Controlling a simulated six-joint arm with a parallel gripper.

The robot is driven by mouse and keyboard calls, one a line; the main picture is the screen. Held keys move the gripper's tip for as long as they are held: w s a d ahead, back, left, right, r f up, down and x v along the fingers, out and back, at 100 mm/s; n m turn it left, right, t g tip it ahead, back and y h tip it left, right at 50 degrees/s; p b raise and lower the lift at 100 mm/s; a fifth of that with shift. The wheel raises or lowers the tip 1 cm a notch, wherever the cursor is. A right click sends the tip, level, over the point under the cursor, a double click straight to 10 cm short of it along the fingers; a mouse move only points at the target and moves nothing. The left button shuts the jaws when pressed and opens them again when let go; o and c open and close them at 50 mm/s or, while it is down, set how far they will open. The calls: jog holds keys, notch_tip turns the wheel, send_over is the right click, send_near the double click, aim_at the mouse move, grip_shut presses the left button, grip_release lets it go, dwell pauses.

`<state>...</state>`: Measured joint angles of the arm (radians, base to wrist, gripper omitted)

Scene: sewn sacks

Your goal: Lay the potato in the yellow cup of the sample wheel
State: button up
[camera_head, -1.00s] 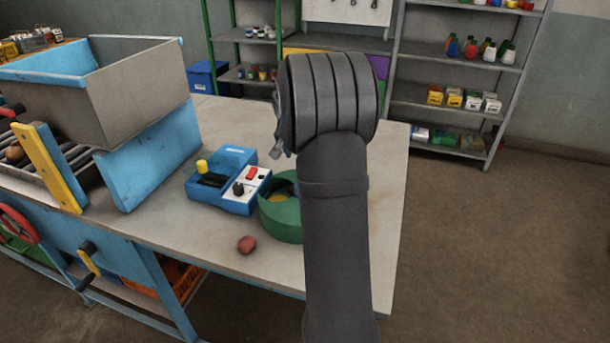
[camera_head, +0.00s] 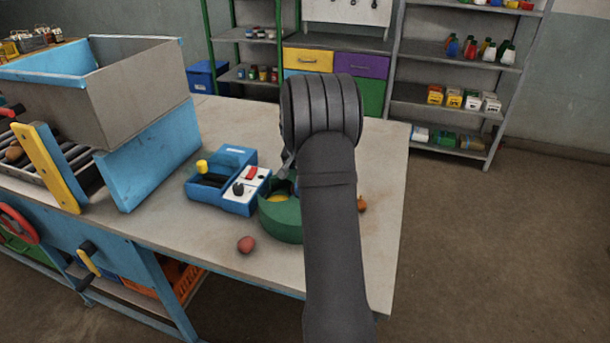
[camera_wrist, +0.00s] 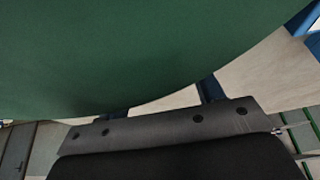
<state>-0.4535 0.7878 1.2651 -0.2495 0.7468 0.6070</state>
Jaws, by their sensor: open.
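The sample wheel (camera_head: 280,225) is a round green drum on the table, with a yellow cup (camera_head: 278,197) showing in its top; my arm covers its right part. A reddish, potato-like lump (camera_head: 246,244) lies on the table in front of the wheel. A smaller orange-brown lump (camera_head: 361,204) lies right of my arm; I cannot tell which is the potato. My gripper (camera_wrist: 163,98) is open, and a large green surface, apparently the wheel, fills the upper wrist view close to it. In the head view my arm hides most of the gripper.
A blue control box (camera_head: 222,188) with a yellow knob stands left of the wheel. A grey hopper (camera_head: 140,90) and a slatted roller frame stand at the left. Shelves (camera_head: 450,100) stand behind.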

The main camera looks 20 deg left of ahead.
jog(key=c, duration=1.1)
jog(key=shift+r, duration=0.1)
jog(key=shift+c, duration=0.2)
jog(key=shift+r, duration=0.65)
notch_tip(320, 180, up, 3)
jog(key=shift+f, duration=0.1)
jog(key=s+d+r, duration=0.2)
jog(key=d+r, duration=0.4)
jog(key=d, duration=0.5)
jog(key=s+a+r, duration=0.1)
jog(key=s+a, duration=1.2)
jog(key=a, duration=0.1)
jog(key=f, duration=0.5)
jog(key=shift+s+f, duration=0.2)
jog(key=shift+s, duration=0.05)
jog(key=shift+f, duration=2.2)
